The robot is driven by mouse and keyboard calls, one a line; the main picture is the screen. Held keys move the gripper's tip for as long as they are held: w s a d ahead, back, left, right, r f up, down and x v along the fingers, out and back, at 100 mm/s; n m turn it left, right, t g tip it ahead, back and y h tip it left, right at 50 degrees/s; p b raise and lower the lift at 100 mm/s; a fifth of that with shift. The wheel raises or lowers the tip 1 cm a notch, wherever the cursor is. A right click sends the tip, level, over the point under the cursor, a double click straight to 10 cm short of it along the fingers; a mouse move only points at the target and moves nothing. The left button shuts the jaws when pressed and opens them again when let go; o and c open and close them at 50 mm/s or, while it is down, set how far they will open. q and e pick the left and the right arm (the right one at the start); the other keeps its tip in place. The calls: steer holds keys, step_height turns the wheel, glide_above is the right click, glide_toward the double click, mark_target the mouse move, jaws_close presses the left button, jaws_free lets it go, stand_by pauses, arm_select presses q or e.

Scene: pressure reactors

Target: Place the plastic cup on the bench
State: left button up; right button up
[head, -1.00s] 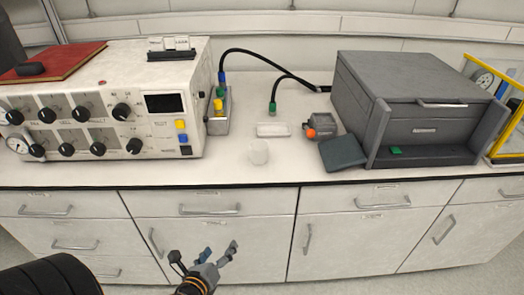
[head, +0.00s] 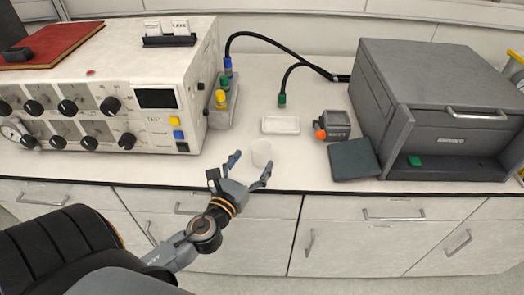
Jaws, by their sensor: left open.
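A small translucent white plastic cup (head: 262,151) stands upright on the white bench (head: 258,103), near its front edge. My left gripper (head: 251,171) is open in front of the cup, with one finger to the left of it and the other just below its right side. The cup shows between or just beyond the fingertips; whether they touch it I cannot tell. My right gripper is not in view.
A control unit (head: 110,95) stands on the left and a grey box (head: 435,95) on the right. A small device with an orange knob (head: 332,125) and a dark flat pad (head: 355,158) lie right of the cup.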

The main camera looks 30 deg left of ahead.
mark_target(258, 154)
arm_select(q)
steer(key=shift+w+r, duration=0.1)
steer(key=shift+w, duration=0.5)
steer(key=shift+w+a, duration=0.1)
steer(key=shift+w, duration=0.2)
steer(key=w, duration=0.2)
steer(key=w+p, duration=0.1)
steer(key=shift+w+a, duration=0.25)
steer(key=shift+a, duration=0.05)
steer(key=shift+w, duration=0.5)
steer(key=c, duration=1.1)
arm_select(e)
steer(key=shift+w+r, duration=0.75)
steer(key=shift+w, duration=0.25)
arm_select(q)
steer(key=shift+c, duration=0.2)
